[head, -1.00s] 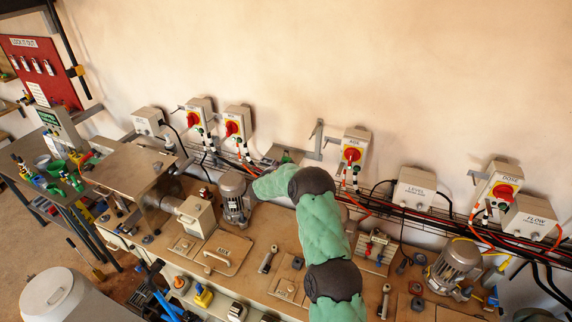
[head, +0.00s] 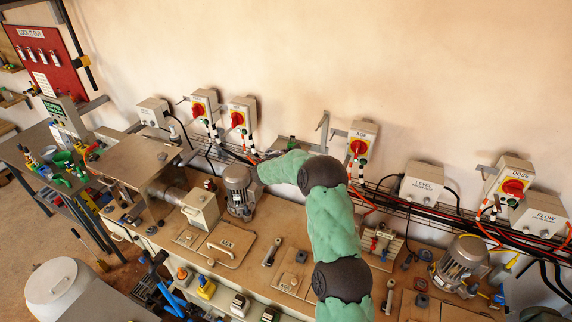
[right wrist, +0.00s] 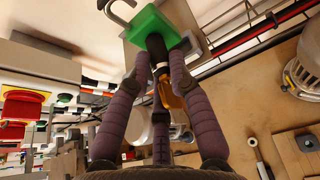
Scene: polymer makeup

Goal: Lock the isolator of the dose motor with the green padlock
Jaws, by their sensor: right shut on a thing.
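The green padlock (right wrist: 168,27) is at the top of the right wrist view, its metal shackle (right wrist: 122,12) open to view at the upper left. My right gripper (right wrist: 159,62) is shut on the padlock's dark lower end, with a black and orange piece between its fingers. In the head view my right arm reaches up to the left of centre and its gripper is hidden. The dose isolator (head: 514,187), a pale box with a red handle on yellow, is on the wall at the far right, well apart from that arm. My left gripper is not in view.
Other red-handled isolators (head: 199,110) (head: 360,146) line the wall. The flow box (head: 540,218) adjoins the dose isolator. Cables and a wire tray (head: 450,208) run below. Motors (head: 459,262) (head: 238,190) stand on the bench. The wall above is clear.

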